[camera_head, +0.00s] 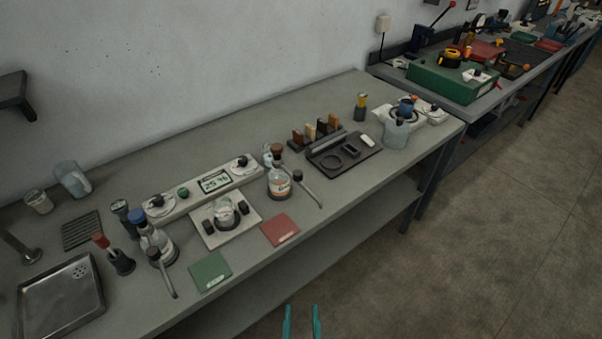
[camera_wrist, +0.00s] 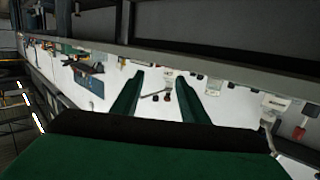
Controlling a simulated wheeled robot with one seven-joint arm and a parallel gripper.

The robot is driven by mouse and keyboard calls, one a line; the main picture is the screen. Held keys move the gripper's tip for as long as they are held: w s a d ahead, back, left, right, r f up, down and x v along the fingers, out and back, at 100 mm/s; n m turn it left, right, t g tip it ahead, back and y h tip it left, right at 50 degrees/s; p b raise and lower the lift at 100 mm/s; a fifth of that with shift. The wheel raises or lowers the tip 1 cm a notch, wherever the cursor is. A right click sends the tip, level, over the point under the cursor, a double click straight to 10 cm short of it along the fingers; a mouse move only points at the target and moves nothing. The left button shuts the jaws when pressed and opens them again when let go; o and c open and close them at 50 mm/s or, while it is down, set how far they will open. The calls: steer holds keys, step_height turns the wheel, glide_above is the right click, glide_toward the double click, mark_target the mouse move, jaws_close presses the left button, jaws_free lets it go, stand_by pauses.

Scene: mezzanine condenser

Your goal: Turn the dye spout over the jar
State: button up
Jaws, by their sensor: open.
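A small glass jar (camera_head: 225,212) stands on a pale square plate (camera_head: 207,238) between two bottles on the grey bench. The right bottle (camera_head: 279,187) has a brown cap and an orange label; a grey spout arm (camera_head: 310,191) with a black knob points toward the bench front, away from the jar. The left bottle (camera_head: 160,245) has a blue cap; a similar spout arm (camera_head: 167,281) points frontward. I cannot tell which spout carries the dye. My gripper (camera_head: 302,309) is open and empty in front of the bench, touching nothing; its green fingers also show in the wrist view (camera_wrist: 157,82).
A green card (camera_head: 210,271) and a red card (camera_head: 280,230) lie at the front edge. A display panel (camera_head: 214,182) with dials stands behind the jar. A metal tray (camera_head: 62,298) is far left, a dark tray (camera_head: 345,160) right. The floor in front is clear.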

steer(key=w+r, duration=0.6)
steer(key=w, duration=0.5)
steer(key=t+y, duration=0.1)
steer(key=t, duration=0.1)
glide_toward(298, 177)
steer(key=w, duration=0.2)
steer(key=shift+n, duration=0.4)
steer(key=w, duration=0.9)
steer(key=shift+w+a+r, duration=0.2)
steer(key=shift+a, duration=0.1)
jaws_close()
